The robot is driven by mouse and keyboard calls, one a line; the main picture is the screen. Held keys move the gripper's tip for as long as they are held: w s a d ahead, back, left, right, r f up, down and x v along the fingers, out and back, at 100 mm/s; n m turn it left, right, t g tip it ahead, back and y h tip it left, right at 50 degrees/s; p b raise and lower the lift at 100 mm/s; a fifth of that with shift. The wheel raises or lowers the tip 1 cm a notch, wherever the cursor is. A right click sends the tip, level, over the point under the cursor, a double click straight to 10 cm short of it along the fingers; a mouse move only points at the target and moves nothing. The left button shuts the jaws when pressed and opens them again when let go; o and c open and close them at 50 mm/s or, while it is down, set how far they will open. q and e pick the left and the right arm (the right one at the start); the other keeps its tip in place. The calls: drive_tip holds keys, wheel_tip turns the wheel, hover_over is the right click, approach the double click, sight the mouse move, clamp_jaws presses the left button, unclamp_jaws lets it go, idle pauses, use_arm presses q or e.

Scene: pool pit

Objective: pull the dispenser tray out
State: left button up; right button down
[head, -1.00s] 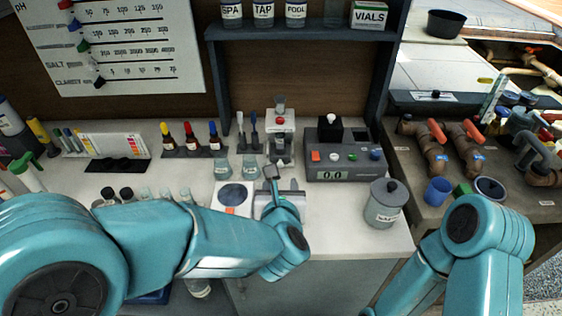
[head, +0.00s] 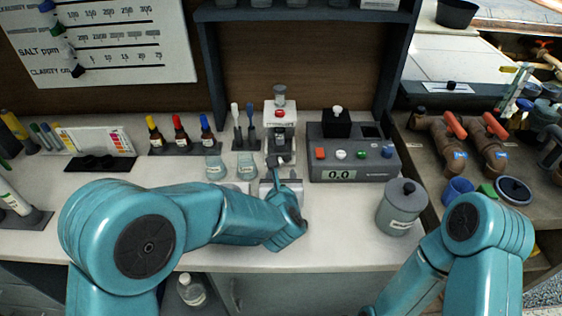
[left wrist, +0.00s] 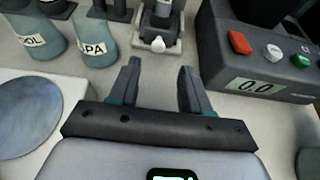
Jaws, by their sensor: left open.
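The dispenser (head: 281,125), a white and grey upright device with a red button, stands at the back of the counter. Its low front part, with a small white knob (left wrist: 158,44), shows at the top of the left wrist view; I take this for the tray, and it looks shut. My left gripper (left wrist: 159,66) is open and empty, its fingers pointing at the knob with a gap before it. In the head view the gripper (head: 283,172) is low in front of the dispenser, partly hidden by my arm. My right gripper is out of view.
A meter (head: 352,150) with coloured buttons stands right of the dispenser, and a lidded grey jar (head: 400,208) is nearer. Two labelled beakers (head: 216,167) and brushes stand to the left. A round plate (left wrist: 28,115) lies left of the gripper. Shelf posts flank the back.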

use_arm(q)
drive_tip(key=p, duration=0.2)
approach(280, 151)
drive_tip(key=w+f, duration=0.1)
drive_tip(key=f, duration=0.1)
drive_tip(key=shift+w+f, duration=0.25)
drive_tip(key=shift+w, duration=0.1)
drive_tip(key=shift+s+r, duration=0.2)
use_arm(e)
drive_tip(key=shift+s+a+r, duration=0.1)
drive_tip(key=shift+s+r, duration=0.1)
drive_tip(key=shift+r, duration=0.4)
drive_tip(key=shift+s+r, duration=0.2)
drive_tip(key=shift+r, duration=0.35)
